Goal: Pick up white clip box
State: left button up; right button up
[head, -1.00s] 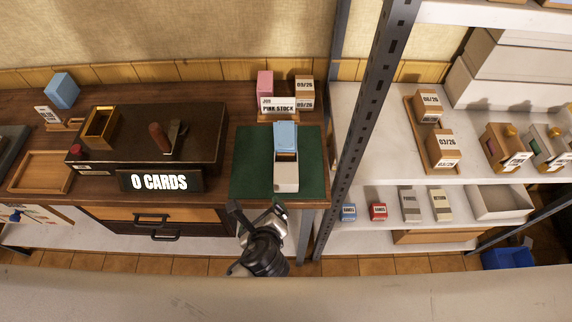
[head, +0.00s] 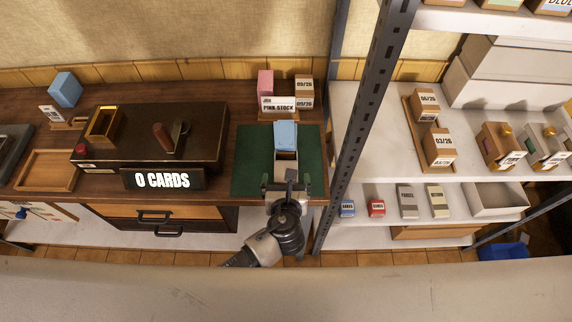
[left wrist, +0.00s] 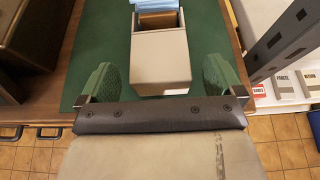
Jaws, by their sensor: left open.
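A whitish open-topped box (head: 286,168) stands on the green mat (head: 307,160), with a light-blue block (head: 286,135) at its far end. In the left wrist view the box (left wrist: 161,62) points its near end at me, with something brown inside its opening. It bears no readable label. My left gripper (head: 285,187) is at the near end of the box. In the left wrist view the left gripper (left wrist: 160,82) is open and empty, one green-padded finger on each side of the box's near end, with gaps on both sides. My right gripper is not in view.
A dark press with a "0 CARDS" sign (head: 163,180) stands left of the mat. A grey shelf post (head: 362,125) rises close on the right. Small boxes, blue (head: 347,208) and red (head: 376,208) among them, sit on the lower shelf. Pink stock (head: 266,84) stands behind the mat.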

pick_arm(q)
jog(key=shift+x, duration=1.6)
jog(key=shift+s+r, duration=0.1)
jog(key=shift+s, duration=0.05)
jog(key=c, duration=1)
notch_tip(320, 180, up, 10)
jog(key=shift+r, duration=0.1)
jog(key=b, duration=0.4)
send_near(286, 155)
jog(key=shift+x, duration=1.85)
jog(key=shift+s+f, duration=0.1)
jog(key=shift+f, duration=0.2)
jog(key=shift+f, duration=0.35)
